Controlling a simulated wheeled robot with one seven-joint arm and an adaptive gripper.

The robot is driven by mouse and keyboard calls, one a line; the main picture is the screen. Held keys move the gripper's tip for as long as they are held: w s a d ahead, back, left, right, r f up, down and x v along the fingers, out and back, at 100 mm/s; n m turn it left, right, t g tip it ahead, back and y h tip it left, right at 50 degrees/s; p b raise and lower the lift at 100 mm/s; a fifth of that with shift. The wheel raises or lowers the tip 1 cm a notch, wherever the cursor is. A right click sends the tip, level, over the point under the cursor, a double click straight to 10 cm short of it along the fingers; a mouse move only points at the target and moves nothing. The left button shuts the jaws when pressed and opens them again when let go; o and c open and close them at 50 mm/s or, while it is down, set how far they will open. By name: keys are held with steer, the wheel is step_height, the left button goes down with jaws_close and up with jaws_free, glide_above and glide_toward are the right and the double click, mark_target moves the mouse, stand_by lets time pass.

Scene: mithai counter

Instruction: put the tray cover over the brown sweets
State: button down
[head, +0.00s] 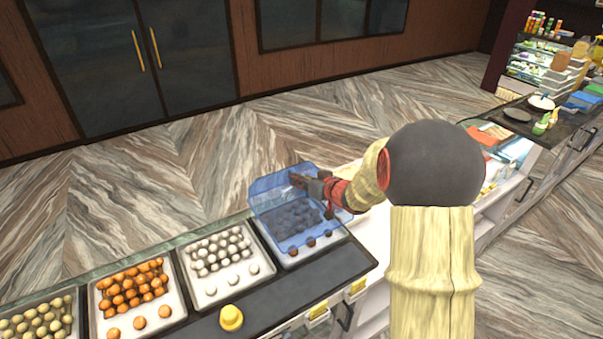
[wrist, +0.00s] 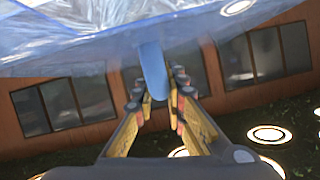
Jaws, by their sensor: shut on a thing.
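The tray cover (head: 272,186) is a clear blue plastic lid. In the head view it is above the tray of brown sweets (head: 292,250), and most of those sweets show through it as dark balls. A few brown sweets sit uncovered at the tray's front. I cannot tell whether the cover touches the tray. My gripper (head: 305,183) is at the cover's upper right side. In the wrist view the gripper (wrist: 155,85) is shut on a blue tab of the cover (wrist: 90,40), whose sheet fills the top of the picture.
To the left stand trays of white sweets (head: 216,290), orange sweets (head: 170,308) and greenish sweets (head: 68,318). A yellow knobbed object (head: 231,318) stands on the dark counter front (head: 345,268). Goods crowd the far right counter (head: 520,120). The floor behind is clear.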

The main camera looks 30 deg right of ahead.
mark_target(299, 189)
steer(key=shift+s+a+f, duration=0.1)
steer(key=shift+a+f, duration=0.1)
steer(key=shift+a, duration=0.3)
steer(key=shift+f+b, duration=0.25)
steer(key=shift+b, duration=0.15)
steer(key=shift+d+f+b, duration=0.5)
steer(key=shift+f+b, duration=0.1)
steer(key=shift+f, duration=0.25)
steer(key=shift+a+f+b, duration=0.35)
steer(key=shift+f+b, duration=0.3)
steer(key=shift+b, duration=0.05)
steer(key=shift+d, duration=0.25)
steer(key=shift+a, duration=0.15)
steer(key=shift+s+f, duration=0.1)
steer(key=shift+f, duration=0.05)
steer(key=shift+f, duration=0.2)
